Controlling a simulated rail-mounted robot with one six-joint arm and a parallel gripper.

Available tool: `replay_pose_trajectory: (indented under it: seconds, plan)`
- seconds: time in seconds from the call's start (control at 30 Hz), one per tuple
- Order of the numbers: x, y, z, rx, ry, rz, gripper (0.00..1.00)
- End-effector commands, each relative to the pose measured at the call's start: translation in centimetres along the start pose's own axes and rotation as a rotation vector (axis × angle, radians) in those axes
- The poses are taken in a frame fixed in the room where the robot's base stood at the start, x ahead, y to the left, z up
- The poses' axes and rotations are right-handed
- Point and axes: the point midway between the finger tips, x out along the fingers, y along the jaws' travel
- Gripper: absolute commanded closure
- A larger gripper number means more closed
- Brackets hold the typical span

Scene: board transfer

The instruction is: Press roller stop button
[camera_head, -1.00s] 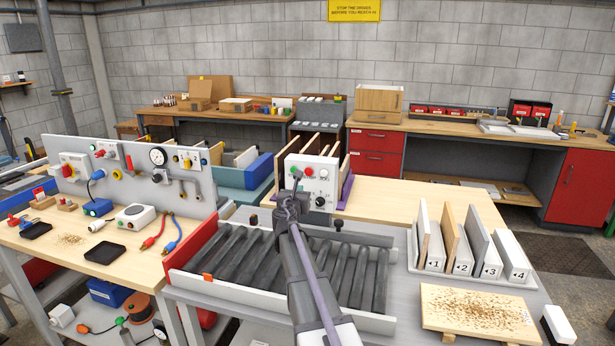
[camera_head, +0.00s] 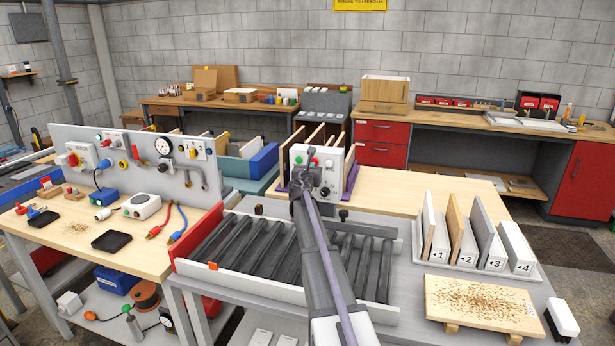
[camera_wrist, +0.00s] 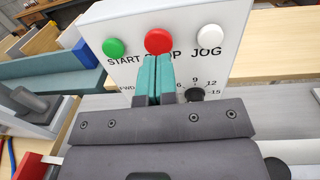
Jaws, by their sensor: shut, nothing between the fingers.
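The red stop button (camera_wrist: 158,40) sits on the white control box (camera_wrist: 215,25), between the green START button (camera_wrist: 113,47) and the white JOG button (camera_wrist: 208,38). My gripper (camera_wrist: 157,62) is shut and empty, its teal fingertips together just below the red button. The fingers cover part of the STOP label. I cannot tell whether the tips touch the button. In the head view the control box (camera_head: 336,182) stands behind the roller conveyor (camera_head: 240,240), and my arm reaches up to its front, hiding part of its face.
A black knob (camera_wrist: 195,94) with a number scale is just right of my fingers, low on the box. Numbered board slots (camera_head: 470,255) and a chip-covered board (camera_head: 485,304) are on the right. A tool bench (camera_head: 62,240) is on the left.

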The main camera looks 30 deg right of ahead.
Motion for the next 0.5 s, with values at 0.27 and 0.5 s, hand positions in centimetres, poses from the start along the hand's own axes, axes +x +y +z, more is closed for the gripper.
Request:
replay_pose_trajectory:
  seconds: [0.27,0.5]
  plan:
    - [2.8,0.0,0.0,0.000,0.000,0.000,1.00]
    - [2.8,0.0,0.0,0.000,0.000,0.000,1.00]
